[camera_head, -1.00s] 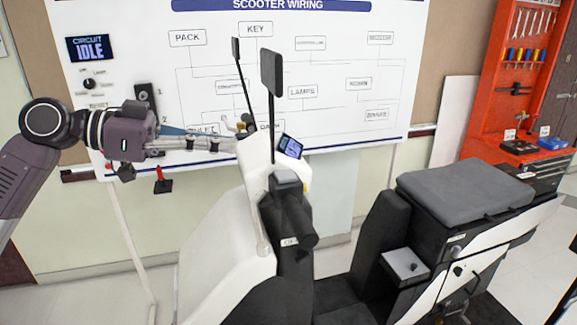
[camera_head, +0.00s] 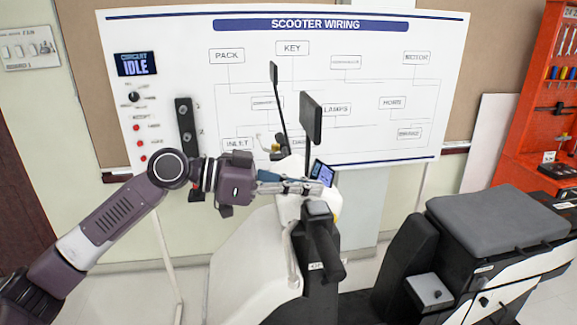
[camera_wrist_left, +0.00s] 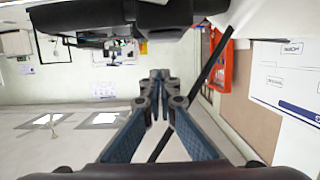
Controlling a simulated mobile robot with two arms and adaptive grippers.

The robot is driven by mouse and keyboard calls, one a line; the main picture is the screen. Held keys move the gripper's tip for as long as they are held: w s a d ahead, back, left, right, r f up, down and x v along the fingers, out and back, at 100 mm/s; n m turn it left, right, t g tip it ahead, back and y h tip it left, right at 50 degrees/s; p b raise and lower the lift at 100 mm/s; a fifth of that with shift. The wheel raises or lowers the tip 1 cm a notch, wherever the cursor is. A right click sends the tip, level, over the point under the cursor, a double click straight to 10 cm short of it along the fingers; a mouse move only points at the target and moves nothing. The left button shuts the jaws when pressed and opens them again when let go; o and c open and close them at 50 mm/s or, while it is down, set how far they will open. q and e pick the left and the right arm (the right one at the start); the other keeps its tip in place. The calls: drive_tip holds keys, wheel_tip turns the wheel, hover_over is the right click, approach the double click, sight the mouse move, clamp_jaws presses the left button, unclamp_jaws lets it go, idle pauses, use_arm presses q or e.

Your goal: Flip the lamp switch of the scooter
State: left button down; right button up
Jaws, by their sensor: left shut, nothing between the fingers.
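The white and black scooter (camera_head: 255,255) stands in front of the wiring board in the head view. Its handlebar area has a small lit dash screen (camera_head: 322,173), a black mirror (camera_head: 311,117) and a dark grip in front. My left gripper (camera_head: 325,187) is shut and empty, its fingertips at the handlebar just below the dash screen. I cannot tell whether they touch it. In the left wrist view the closed fingertips (camera_wrist_left: 160,75) point toward dark handlebar parts (camera_wrist_left: 90,20) at the top. I cannot make out the lamp switch. My right gripper is not in view.
The scooter wiring board (camera_head: 230,120) stands behind, with a circuit display (camera_head: 136,64) reading IDLE. The scooter's grey seat (camera_head: 495,216) is at the right. A red tool rack (camera_head: 545,130) stands at the far right.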

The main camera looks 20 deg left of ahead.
sight(307, 213)
use_arm(q)
drive_tip(key=shift+s+a+f+p, duration=0.15)
drive_tip(key=shift+f+p, duration=0.25)
drive_tip(key=shift+f, duration=1.1)
